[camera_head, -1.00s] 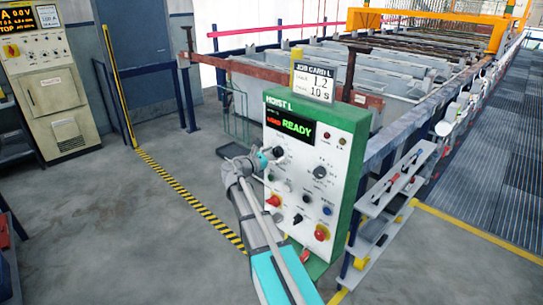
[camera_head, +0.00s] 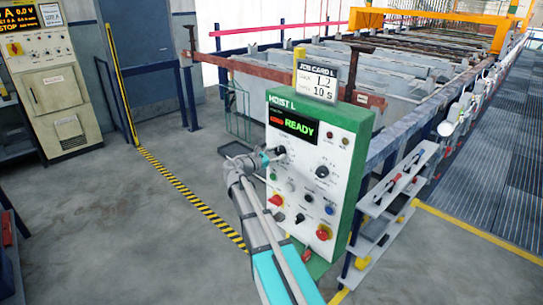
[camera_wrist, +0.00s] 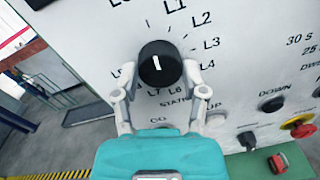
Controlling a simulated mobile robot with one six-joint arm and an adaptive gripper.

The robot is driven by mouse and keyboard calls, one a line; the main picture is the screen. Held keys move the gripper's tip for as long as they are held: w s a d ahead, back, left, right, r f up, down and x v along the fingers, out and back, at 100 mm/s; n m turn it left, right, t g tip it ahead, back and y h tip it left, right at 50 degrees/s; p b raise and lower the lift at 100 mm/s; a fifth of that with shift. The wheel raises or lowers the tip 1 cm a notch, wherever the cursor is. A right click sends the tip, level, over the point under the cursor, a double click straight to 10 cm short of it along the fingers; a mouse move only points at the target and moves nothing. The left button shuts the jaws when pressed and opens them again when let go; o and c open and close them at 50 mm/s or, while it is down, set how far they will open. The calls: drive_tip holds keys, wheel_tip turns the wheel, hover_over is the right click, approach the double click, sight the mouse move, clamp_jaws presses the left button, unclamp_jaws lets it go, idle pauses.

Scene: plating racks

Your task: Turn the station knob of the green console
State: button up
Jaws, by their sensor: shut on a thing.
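The green console (camera_head: 358,165) is a white-faced panel with green edges, headed HOIST L, with a lit READY display (camera_head: 294,125). Its station knob (camera_wrist: 158,66) is round and black with a white pointer mark, ringed by labels such as L1, L2, L3 and L4. The mark stands nearly upright in the wrist view; its exact label is hard to tell. My gripper (camera_wrist: 160,76) is shut on the knob, one finger on each side. In the head view my gripper (camera_head: 270,157) reaches the panel's upper left and partly hides the knob there.
A job card (camera_head: 317,82) stands on top. A shelf rack (camera_head: 385,220) is at right. Open floor (camera_head: 130,235) lies left.

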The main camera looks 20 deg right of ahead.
drive_tip(key=m, duration=0.3)
drive_tip(key=shift+s+d+m, duration=0.2)
drive_tip(key=shift+m, duration=0.2)
drive_tip(key=m, duration=0.4)
drive_tip(key=shift+s+y+p, duration=0.1)
drive_tip(key=shift+y+p, duration=0.3)
drive_tip(key=m, duration=0.4)
drive_tip(key=shift+m, duration=0.4)
drive_tip(key=shift+m+t, duration=0.3)
drive_tip(key=shift+m, duration=1.5)
drive_tip(key=o, duration=1.2)
drive_tip(key=shift+d, duration=0.15)
drive_tip(key=shift+c, duration=0.2)
